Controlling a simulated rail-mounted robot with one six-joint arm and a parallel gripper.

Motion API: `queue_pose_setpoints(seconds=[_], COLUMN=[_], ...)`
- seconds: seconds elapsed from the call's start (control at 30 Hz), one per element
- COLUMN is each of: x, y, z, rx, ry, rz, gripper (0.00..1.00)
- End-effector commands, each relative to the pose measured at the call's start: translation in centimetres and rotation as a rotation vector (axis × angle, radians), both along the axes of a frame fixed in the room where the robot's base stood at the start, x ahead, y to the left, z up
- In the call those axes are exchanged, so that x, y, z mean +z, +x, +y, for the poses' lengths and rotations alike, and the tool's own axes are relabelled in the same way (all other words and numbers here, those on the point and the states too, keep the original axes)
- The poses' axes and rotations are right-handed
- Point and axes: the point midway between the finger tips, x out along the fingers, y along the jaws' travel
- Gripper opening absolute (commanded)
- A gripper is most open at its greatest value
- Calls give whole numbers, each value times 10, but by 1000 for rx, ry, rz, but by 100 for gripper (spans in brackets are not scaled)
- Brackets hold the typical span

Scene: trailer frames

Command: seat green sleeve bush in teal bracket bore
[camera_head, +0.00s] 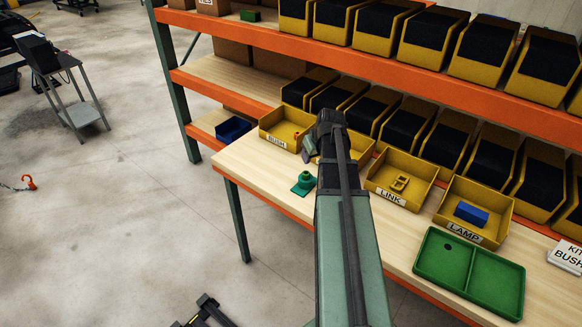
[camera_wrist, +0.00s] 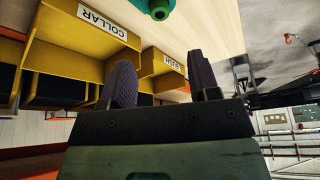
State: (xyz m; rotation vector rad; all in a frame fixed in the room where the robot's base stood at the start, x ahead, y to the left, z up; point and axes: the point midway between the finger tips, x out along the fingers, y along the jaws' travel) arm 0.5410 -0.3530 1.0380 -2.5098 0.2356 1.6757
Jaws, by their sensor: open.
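The teal bracket (camera_head: 303,189) stands on the wooden table, left of my arm. A green round piece, seemingly the green sleeve bush (camera_head: 305,176), stands upright on top of it; I cannot tell how deep it sits in the bore.
The yellow BUSH bin (camera_head: 272,142) lies just behind, with a small orange piece (camera_head: 297,136) in or by it. The LINK bin (camera_head: 391,197), LAMP bin (camera_head: 464,236) and green two-part tray (camera_head: 468,271) lie right. An orange shelf beam (camera_head: 240,96) crosses above.

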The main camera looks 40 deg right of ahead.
Motion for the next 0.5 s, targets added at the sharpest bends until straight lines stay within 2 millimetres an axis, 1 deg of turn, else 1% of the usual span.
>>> queue_pose_setpoints(seconds=[0.07, 0.13, 0.17, 0.2, 0.27, 0.3, 0.37, 0.4, 0.43, 0.5], x=[-1, -3, -4, -5, -8, -10, -12, -13, -13, -14], y=[1, 3, 4, 4, -2, -11, -31, -45, -55, -74], z=[7, 36, 57, 92, 154, 198, 256, 286, 305, 336], rx=[5, 25, 39, 62, 101, 126, 156, 171, 179, 190], ry=[3, 15, 26, 40, 59, 67, 67, 62, 56, 41], rz=[4, 25, 42, 72, 132, 178, 248, 290, 317, 363], gripper=[56, 56, 56, 56, 56, 56, 56, 56, 56, 56])
